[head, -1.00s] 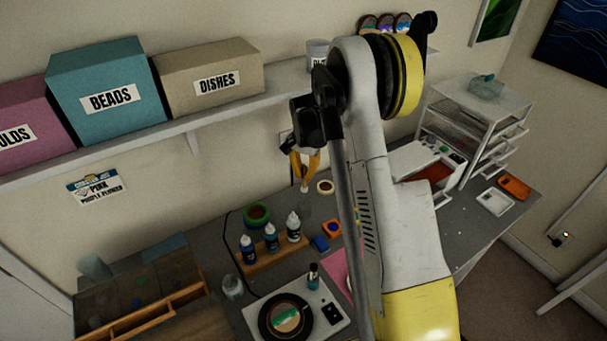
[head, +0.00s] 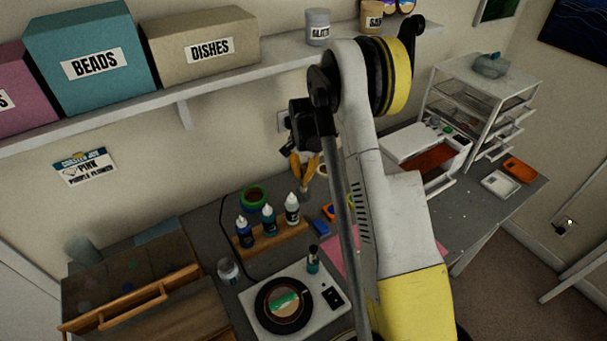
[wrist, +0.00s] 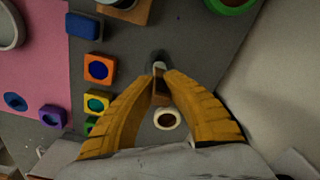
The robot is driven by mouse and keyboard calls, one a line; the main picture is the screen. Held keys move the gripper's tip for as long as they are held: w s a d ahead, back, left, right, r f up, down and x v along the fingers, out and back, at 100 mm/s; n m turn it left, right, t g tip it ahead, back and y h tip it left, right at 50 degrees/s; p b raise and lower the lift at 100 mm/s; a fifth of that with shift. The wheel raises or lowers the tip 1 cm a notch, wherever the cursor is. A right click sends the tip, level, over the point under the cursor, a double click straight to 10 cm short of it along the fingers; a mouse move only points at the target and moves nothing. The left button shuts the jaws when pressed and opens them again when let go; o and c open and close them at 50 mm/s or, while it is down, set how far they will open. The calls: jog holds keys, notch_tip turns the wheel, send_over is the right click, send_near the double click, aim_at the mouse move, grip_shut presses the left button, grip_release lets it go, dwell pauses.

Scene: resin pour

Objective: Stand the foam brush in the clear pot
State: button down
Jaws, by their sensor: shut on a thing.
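My gripper (head: 304,172) has yellow fingers and hangs above the back of the grey worktop, behind the row of dropper bottles. In the wrist view its fingertips (wrist: 161,77) are closed on a slim piece with a pale and dark end, which I take for the foam brush (wrist: 158,63). In the head view the brush (head: 305,185) shows as a small pale bit below the fingers. I cannot clearly make out the clear pot near the gripper; a clear jar (head: 228,270) stands left of the bottle rack.
Dropper bottles stand in a wooden rack (head: 268,241), with a green tape roll (head: 257,196) behind. A pale tape ring (wrist: 167,119) lies beneath the fingers. Coloured moulds (wrist: 100,68) sit nearby. A shelf (head: 183,93) with boxes runs above. A turntable (head: 283,301) stands in front.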

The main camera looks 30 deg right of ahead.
aim_at(303, 167)
jog(key=shift+f, duration=0.4)
jog(key=c, duration=1.5)
grip_release()
jog(key=shift+r, duration=0.1)
notch_tip(303, 167, up, 7)
jog(key=shift+s+r, duration=0.1)
jog(key=shift+r, duration=0.1)
